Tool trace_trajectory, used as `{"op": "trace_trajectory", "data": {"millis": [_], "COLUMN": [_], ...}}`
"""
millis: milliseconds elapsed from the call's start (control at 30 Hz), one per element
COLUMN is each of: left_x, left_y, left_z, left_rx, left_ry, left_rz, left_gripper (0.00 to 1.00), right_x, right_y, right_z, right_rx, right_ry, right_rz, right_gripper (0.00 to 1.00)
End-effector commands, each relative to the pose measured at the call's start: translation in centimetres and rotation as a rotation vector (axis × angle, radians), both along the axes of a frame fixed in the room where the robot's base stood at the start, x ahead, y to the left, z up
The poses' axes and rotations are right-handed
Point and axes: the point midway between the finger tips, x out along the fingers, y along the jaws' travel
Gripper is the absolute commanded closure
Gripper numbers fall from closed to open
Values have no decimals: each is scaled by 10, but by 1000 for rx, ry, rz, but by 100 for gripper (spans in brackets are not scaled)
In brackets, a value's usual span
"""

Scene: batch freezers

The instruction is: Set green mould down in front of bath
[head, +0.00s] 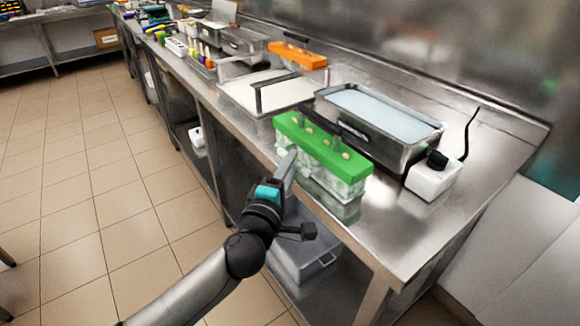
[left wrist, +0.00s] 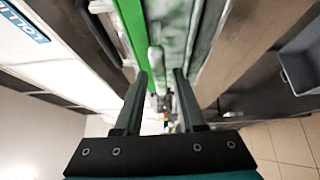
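The green mould (head: 322,147) has a green top with pale sticks and clear pockets below. It appears to stand upright on the steel counter, with its reflection under it, just in front of the bath. The bath (head: 380,117) is a steel tank of pale blue liquid. My left gripper (head: 289,163) is at the front side of the mould, towards its left end. In the left wrist view its fingers (left wrist: 163,76) are apart, with the mould (left wrist: 133,30) beyond the tips. A pale rounded part shows between them; I see no grip on it. My right gripper is not in view.
A white box with a black cable (head: 432,178) stands at the bath's right end. A white tray (head: 262,92) with dark handles and an orange mould (head: 297,55) are further left. The counter's right front is clear. A grey bin (head: 303,255) is below.

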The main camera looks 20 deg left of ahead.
Motion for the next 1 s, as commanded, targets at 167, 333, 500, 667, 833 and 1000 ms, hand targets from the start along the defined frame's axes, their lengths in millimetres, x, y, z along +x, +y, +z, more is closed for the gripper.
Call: {"op": "trace_trajectory", "data": {"millis": [167,333,500,667,833,1000], "left_x": [0,0,-9,-32,-59,-85], "left_y": [0,0,0,2,3,5], "left_z": [0,1,3,3,1,0], "left_rx": [0,0,1,1,1,1], "left_ry": [0,-1,1,3,4,4], "left_rz": [0,0,-1,-1,-1,0], "left_gripper": [50,50,50,50,50,50], "right_x": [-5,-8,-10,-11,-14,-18], "right_y": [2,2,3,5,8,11], "right_z": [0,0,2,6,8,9], "right_rx": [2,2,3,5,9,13], "right_ry": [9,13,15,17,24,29], "right_rz": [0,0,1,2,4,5], "right_gripper": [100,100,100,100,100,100]}}
